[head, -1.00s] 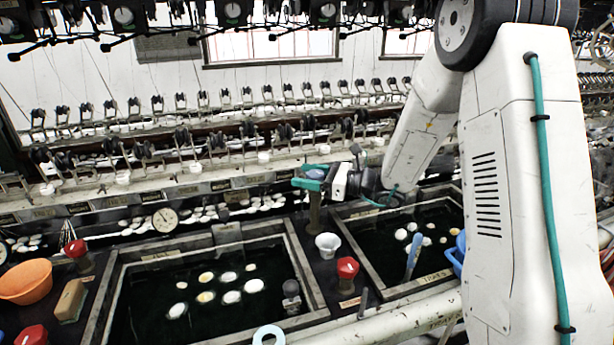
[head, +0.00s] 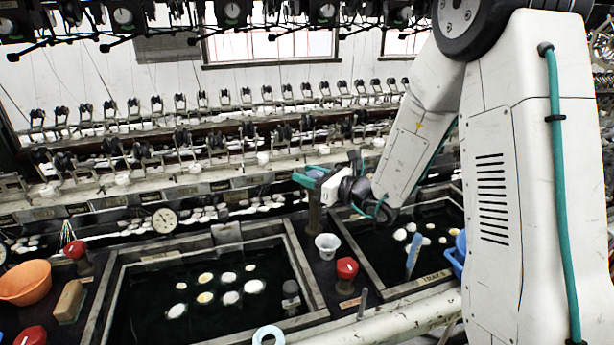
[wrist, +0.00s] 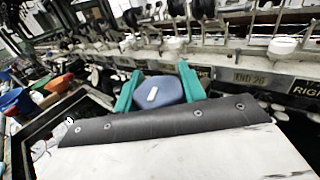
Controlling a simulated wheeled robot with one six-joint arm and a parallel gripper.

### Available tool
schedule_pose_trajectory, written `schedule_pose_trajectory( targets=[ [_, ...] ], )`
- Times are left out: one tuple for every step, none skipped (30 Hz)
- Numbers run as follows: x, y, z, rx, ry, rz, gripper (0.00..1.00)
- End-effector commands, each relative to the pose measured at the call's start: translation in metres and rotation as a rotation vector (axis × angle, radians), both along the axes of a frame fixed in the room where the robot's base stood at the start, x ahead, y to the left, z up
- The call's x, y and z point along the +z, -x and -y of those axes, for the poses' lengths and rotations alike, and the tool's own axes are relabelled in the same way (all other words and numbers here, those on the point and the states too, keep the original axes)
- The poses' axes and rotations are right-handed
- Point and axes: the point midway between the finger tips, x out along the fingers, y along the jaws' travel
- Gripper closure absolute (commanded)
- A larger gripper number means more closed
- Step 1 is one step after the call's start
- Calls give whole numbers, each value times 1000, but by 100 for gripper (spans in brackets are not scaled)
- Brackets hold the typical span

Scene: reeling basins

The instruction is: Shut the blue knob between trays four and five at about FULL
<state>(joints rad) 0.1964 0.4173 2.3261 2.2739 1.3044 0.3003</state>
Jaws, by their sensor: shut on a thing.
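The blue knob (wrist: 160,92) sits between the two teal fingers of my gripper (wrist: 158,88) in the wrist view, with a pale mark on its top. In the head view my gripper (head: 309,177) is shut on this knob (head: 318,173), on top of a dark post (head: 314,212). The post stands on the strip between two dark water trays, the left one (head: 108,300) and the right one (head: 349,238), labelled as a tray at its front. The knob's dial lettering cannot be read.
A white cup (head: 327,246) and a red knob (head: 347,268) stand on the same strip, in front of the post. An orange bowl (head: 25,282) and a brown block (head: 70,301) are at left. A reeling frame with small reels runs behind.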

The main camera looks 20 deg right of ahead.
Motion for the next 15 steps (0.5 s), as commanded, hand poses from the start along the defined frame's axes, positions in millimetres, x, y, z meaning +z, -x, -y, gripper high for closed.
schedule_pose_trajectory(
  targets=[
    [0,0,-1,-38,-2,-1,82],
    [0,0,-1,-61,-1,-1,82],
    [0,0,0,-92,0,-1,82],
    [0,-1,0,-115,0,-1,82],
    [0,-1,1,-136,0,0,82],
    [0,-1,1,-165,-1,-1,82],
    [0,-1,2,-185,0,0,82],
    [0,-1,2,-205,0,0,82],
    [0,-2,2,-229,-1,0,82],
    [0,-2,3,-246,1,-1,82],
    [0,-2,3,-263,0,-1,82],
    [0,-2,4,-283,0,-1,82],
    [0,-2,4,-297,0,-1,82],
    [0,-2,4,-309,1,-1,82],
    [0,-3,5,-325,-1,0,82]
  ],
)
